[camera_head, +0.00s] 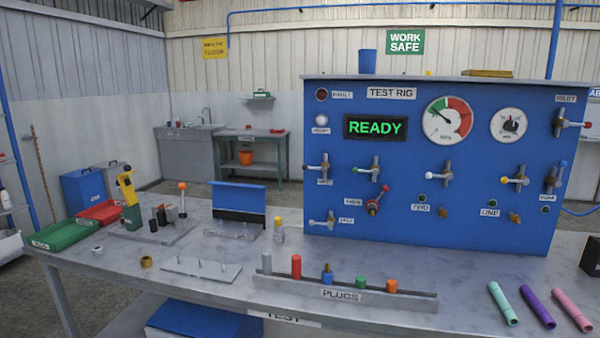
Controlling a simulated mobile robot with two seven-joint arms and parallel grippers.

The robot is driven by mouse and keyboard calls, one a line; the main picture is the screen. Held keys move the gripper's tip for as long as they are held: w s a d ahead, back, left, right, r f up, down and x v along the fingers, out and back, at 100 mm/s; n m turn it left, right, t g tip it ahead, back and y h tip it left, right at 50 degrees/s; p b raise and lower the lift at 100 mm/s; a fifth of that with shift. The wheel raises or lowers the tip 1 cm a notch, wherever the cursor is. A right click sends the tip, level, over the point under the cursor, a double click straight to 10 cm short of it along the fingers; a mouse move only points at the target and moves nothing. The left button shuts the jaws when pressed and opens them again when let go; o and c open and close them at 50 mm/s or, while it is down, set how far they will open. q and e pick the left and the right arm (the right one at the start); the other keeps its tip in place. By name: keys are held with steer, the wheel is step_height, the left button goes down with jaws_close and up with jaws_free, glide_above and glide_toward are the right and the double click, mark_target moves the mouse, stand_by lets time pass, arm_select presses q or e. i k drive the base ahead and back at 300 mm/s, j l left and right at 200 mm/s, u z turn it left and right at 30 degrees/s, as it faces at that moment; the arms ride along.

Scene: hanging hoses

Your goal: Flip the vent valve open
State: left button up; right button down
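The blue test rig panel (420,235) stands on the workbench and carries several small lever valves. The small labels are too blurred for me to tell which one is the vent valve. Further valves with white (438,177), yellow (515,180) and blue (554,180) tips sit to the right. Neither gripper is in view.
The display (376,128) reads READY, beside two round gauges (449,119). A rack labelled PLUGS (400,301) lies in front of the panel. Three coloured tubes (538,306) lie at the front right. Green (62,235) and red (101,212) trays are at the left.

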mark_target(324, 168)
steer(key=i+j, duration=0.2)
steer(key=i, duration=0.35)
steer(key=i+j, duration=0.2)
steer(key=i, duration=0.3)
steer(key=i+j, duration=0.2)
steer(key=i, duration=0.35)
